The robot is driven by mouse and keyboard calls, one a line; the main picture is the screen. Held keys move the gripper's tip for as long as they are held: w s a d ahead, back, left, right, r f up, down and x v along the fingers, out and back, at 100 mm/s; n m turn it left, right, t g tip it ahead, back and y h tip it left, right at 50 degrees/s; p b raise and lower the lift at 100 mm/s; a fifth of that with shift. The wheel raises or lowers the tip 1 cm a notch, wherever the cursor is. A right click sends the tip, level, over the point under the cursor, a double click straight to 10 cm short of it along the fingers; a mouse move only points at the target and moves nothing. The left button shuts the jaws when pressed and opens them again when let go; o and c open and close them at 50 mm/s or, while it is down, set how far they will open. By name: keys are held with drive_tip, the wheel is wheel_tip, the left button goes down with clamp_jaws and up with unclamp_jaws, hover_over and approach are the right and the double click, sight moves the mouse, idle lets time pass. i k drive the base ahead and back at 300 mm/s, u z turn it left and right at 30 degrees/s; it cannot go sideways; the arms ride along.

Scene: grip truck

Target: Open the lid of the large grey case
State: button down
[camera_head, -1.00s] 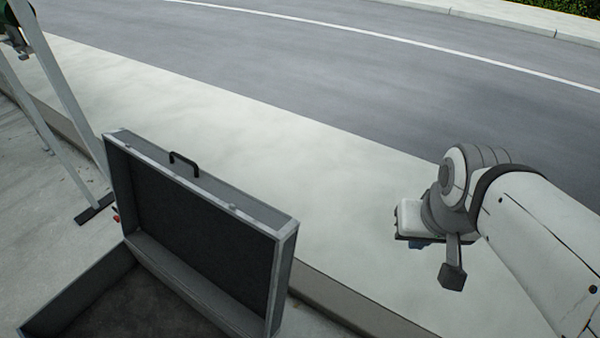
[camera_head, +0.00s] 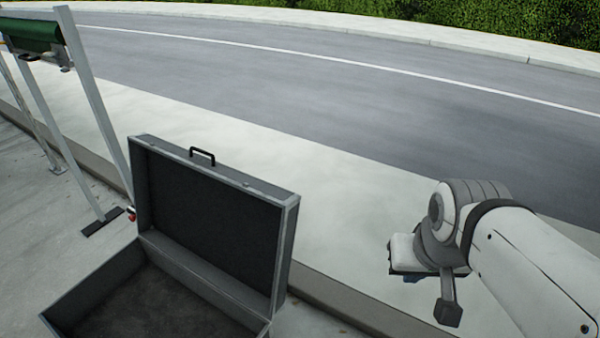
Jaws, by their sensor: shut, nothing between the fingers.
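The large grey case (camera_head: 107,283) stands open at the lower left, its lower part cut off by the bottom edge of the picture. Its lid (camera_head: 212,205) is raised steeply and shows a dark lining, with a black handle (camera_head: 202,156) on its upper edge. The visible part of the case's inside looks empty. My gripper (camera_head: 408,270) is at the right, clear of the lid and holding nothing. It is shut, with its fingers mostly hidden behind the wrist.
A white-legged stand (camera_head: 97,115) with a green roll (camera_head: 32,36) is at the upper left. A small red and white item (camera_head: 131,214) shows beside the lid. A pale pavement (camera_head: 330,185) and kerb run behind the case, with a grey road (camera_head: 300,85) and hedge beyond.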

sight(234, 229)
drive_tip(key=u, duration=0.2)
drive_tip(key=i, duration=0.85)
drive_tip(key=z, duration=0.1)
